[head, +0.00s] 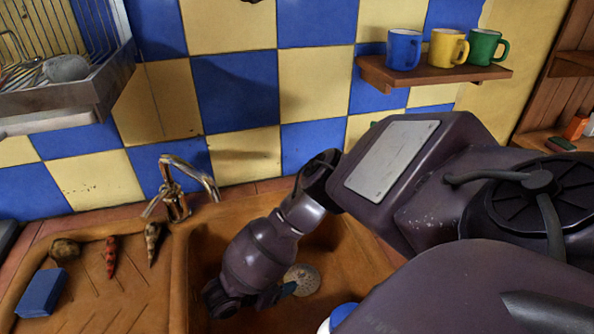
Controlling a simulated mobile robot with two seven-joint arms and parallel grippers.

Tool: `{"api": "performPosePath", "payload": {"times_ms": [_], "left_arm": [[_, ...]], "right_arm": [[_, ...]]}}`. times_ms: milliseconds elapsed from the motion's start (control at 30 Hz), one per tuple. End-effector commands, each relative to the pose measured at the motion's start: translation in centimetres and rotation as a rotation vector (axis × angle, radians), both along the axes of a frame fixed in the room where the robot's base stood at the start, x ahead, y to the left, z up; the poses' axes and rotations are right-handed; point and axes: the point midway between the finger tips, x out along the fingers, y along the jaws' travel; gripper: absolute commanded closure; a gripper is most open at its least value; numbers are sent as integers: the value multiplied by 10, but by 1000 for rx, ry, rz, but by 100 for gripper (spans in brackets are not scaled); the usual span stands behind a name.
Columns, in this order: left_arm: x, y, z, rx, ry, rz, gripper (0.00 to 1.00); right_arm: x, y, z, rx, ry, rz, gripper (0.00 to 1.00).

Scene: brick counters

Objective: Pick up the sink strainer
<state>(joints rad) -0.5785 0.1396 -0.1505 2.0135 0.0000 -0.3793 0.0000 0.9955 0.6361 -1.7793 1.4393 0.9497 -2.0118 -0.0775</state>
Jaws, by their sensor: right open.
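The sink strainer, a pale round disc with a speckled face (303,279), lies low in the orange-brown sink basin (213,245). My right gripper (250,301) reaches down into the basin, just left of the strainer. Its fingers are apart and nothing shows between them. The finger on the right side is close to the strainer's left edge; I cannot tell whether they touch. The gripper and arm hide part of the basin. My left gripper is not in view.
A metal faucet (178,202) stands behind the basin. A blue sponge (41,293) and several small items lie on the drainboard (100,290) at left. A dish rack (70,92) hangs upper left. A wall shelf (440,78) holds three mugs.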

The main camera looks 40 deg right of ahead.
Motion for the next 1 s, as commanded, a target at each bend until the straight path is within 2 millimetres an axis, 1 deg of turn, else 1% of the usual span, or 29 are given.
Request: {"api": "performPosePath", "payload": {"times_ms": [33,267,400,533,667,867,967,1000], "left_arm": [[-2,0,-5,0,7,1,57],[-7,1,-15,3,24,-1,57],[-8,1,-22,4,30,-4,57],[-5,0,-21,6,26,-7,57],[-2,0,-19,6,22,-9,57],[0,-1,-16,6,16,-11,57],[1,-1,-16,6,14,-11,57],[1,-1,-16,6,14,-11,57]], "right_arm": [[-2,-5,-5,-1,4,-2,48],[-5,-23,-15,1,3,-3,48],[-8,-41,-28,1,8,-3,48],[-9,-54,-30,2,3,-2,48],[-10,-60,-31,2,0,-2,48],[-10,-60,-30,2,-1,-1,48],[-10,-60,-30,3,-1,-1,60],[-10,-60,-30,3,-1,-1,66]]}}
